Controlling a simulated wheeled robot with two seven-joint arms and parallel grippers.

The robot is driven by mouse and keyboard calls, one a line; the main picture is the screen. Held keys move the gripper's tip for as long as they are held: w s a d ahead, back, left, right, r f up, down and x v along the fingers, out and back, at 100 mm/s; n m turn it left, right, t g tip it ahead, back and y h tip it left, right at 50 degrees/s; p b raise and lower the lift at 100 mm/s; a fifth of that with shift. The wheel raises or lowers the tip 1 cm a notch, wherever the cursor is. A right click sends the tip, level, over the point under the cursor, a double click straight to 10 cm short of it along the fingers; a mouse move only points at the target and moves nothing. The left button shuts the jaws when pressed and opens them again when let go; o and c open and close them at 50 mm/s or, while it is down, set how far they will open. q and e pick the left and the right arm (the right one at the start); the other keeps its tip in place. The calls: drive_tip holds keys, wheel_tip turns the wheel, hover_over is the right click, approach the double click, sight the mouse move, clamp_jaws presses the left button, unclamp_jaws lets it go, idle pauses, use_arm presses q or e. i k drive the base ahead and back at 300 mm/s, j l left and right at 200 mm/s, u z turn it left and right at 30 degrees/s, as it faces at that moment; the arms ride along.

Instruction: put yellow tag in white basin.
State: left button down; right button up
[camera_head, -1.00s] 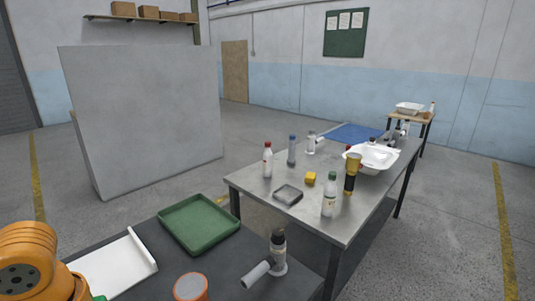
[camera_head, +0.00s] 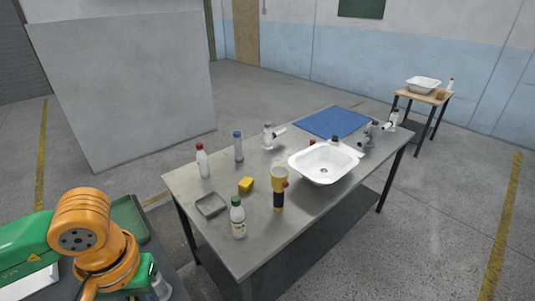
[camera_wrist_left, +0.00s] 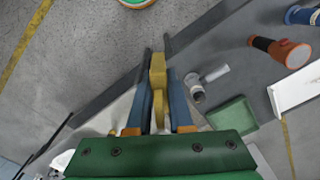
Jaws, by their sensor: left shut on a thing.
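My left gripper (camera_wrist_left: 157,58) is shut on a yellow piece, which looks like the yellow tag (camera_wrist_left: 158,80), in the left wrist view. The tag stands between the two blue fingers. In the head view my orange and green left arm is at the lower left, and the tag cannot be made out there. The white basin (camera_head: 310,168) sits on the grey metal table, right of its middle. A yellow block (camera_head: 245,184) lies on the same table, left of the basin. My right gripper is not in view.
On the metal table (camera_head: 185,184) stand several bottles, a yellow-black flashlight (camera_head: 278,190) close to the basin, a grey dish (camera_head: 210,205) and a blue mat (camera_head: 335,122). Another white basin (camera_head: 423,84) is on a far small table. A green tray (camera_head: 128,215) is partly hidden by my arm.

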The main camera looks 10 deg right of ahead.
sight(322, 172)
drive_tip(key=i+l, duration=0.2)
drive_tip(key=l, duration=0.2)
drive_tip(key=i+l, duration=0.2)
drive_tip(key=l, duration=0.2)
drive_tip(key=i+l, duration=0.25)
drive_tip(key=l, duration=0.2)
drive_tip(key=i+l, duration=0.2)
drive_tip(key=l, duration=0.2)
drive_tip(key=i+l, duration=0.2)
drive_tip(key=l, duration=0.2)
drive_tip(key=i+l, duration=0.2)
drive_tip(key=l, duration=0.2)
drive_tip(key=i+l, duration=0.15)
drive_tip(key=i, duration=0.6)
drive_tip(key=z, duration=0.05)
